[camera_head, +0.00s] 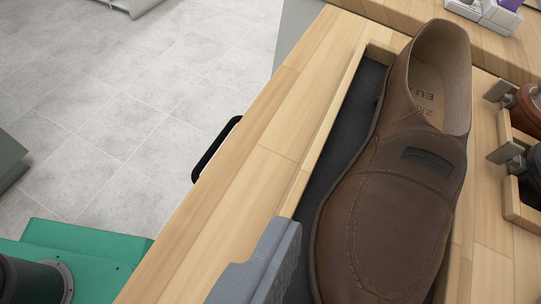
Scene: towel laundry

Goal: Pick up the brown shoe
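The brown shoe (390,215) fills the right middle of the view. It is a leather slip-on with a dark elastic patch, its opening at the far end and its toe toward me. It lies in a shallow wooden tray (326,128) with a dark lining. A grey part of my gripper (262,268) shows at the bottom, left of the toe. A strip of dark lining shows between it and the shoe. Only this one part of the gripper is visible, so I cannot tell how far its fingers are apart.
The tray is on a light wooden surface (235,215) with a black handle (216,148) on its left side. Wooden holders (516,205) with dark and reddish-brown items stand close on the right. Small boxes (492,14) are at the top right. Tiled floor (150,85) lies open at left.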

